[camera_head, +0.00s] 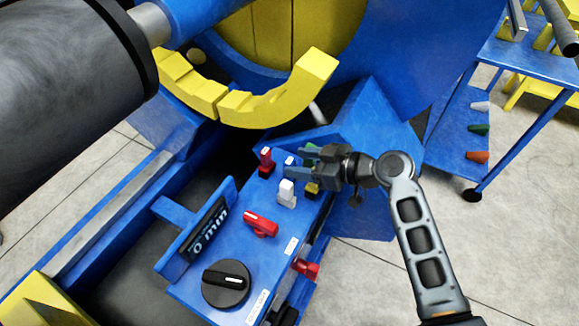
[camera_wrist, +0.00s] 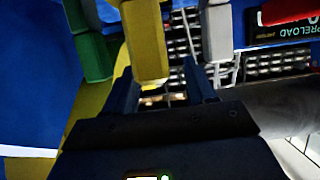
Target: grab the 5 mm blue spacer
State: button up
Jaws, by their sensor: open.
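I cannot pick out a blue spacer for certain in either view; blue parts blend with the blue panel (camera_head: 222,270). My gripper (camera_head: 296,161) is open above the far end of this panel, among small coloured blocks. In the wrist view a yellow block (camera_wrist: 146,45) shows between the fingers, with a green block (camera_wrist: 92,45) to its left and a white block (camera_wrist: 217,32) to its right. I cannot tell whether the fingers touch any of them. In the head view the white block (camera_head: 287,192) and yellow block (camera_head: 312,189) show just below the gripper.
A red block (camera_head: 265,161) stands left of the gripper. A red handle (camera_head: 261,224) and black knob (camera_head: 226,284) are nearer on the panel. A yellow curved piece (camera_head: 282,100) rises behind. A blue cart (camera_head: 447,131) at right holds several small blocks.

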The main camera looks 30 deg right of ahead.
jog(key=shift+w+a+f, duration=0.3)
jog(key=shift+w+a, duration=0.05)
jog(key=shift+w, duration=0.1)
jog(key=shift+c, duration=0.4)
grip_shut()
